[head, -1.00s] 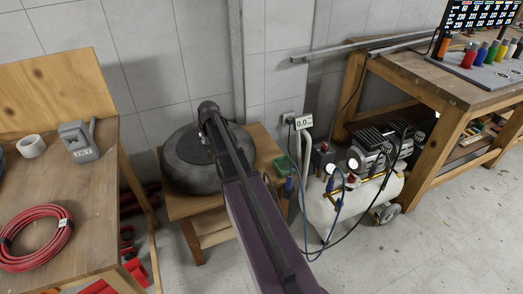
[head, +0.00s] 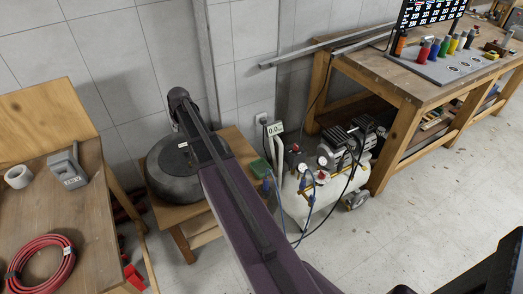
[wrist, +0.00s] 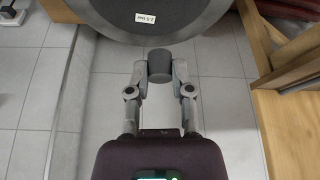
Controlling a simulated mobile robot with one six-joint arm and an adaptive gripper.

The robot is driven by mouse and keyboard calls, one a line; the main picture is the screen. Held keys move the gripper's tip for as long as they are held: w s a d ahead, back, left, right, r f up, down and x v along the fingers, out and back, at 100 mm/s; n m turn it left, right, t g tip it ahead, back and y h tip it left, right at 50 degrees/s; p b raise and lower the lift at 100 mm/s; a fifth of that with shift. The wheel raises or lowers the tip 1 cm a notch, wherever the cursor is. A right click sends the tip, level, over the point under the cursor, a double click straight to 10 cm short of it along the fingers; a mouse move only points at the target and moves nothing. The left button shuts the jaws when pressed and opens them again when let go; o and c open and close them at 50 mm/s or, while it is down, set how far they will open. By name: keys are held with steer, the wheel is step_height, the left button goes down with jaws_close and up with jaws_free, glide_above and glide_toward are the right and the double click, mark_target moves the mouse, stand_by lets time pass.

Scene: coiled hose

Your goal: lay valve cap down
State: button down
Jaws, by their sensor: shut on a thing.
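In the wrist view my gripper (wrist: 160,67) is shut on a dark grey, short cylinder, the valve cap (wrist: 159,72), held between its two fingertips. Just beyond it, at the top, is the dark round tyre (wrist: 98,10) with a white pressure label. In the head view the tyre (head: 165,180) lies flat on a low wooden stand (head: 177,218), partly behind my arm. My gripper and the cap are hidden there behind my arm.
A bench with a coiled red hose (head: 42,262) is at left, and a long workbench (head: 400,75) is at right. Open floor lies at lower right.

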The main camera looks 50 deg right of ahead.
mark_target(179, 127)
step_height(179, 127, up, 21)
steer(key=p, duration=1.9)
steer(key=shift+p, duration=0.35)
steer(key=shift+a, duration=0.1)
